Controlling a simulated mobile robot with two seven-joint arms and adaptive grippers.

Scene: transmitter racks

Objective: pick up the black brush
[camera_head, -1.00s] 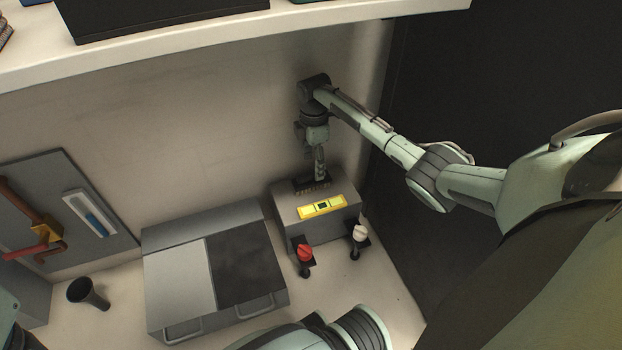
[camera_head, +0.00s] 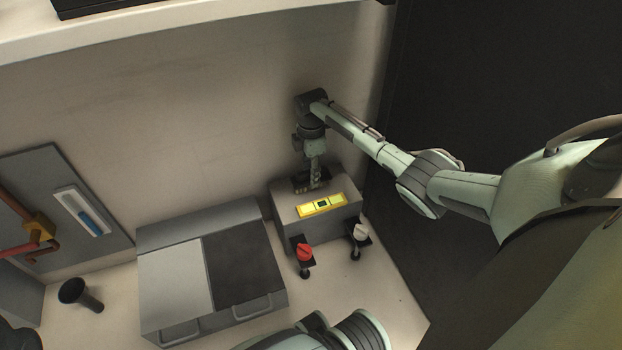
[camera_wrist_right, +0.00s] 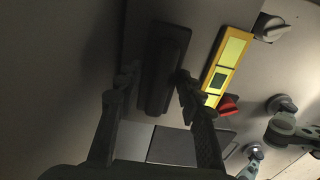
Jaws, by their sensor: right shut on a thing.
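The black brush (camera_wrist_right: 165,70) is a long dark block between my right fingers in the right wrist view. In the head view it shows as a small dark shape (camera_head: 299,182) at the top of the grey box (camera_head: 290,211). My right gripper (camera_head: 312,187) points down over this box and is shut on the brush. In the wrist view its two fingers (camera_wrist_right: 157,82) stand on either side of the brush. I cannot tell whether the brush still touches the box.
The box carries a yellow panel (camera_head: 322,205). A red knob (camera_head: 304,252) and a white knob (camera_head: 360,233) stand in front. A shelf (camera_head: 200,29) runs above.

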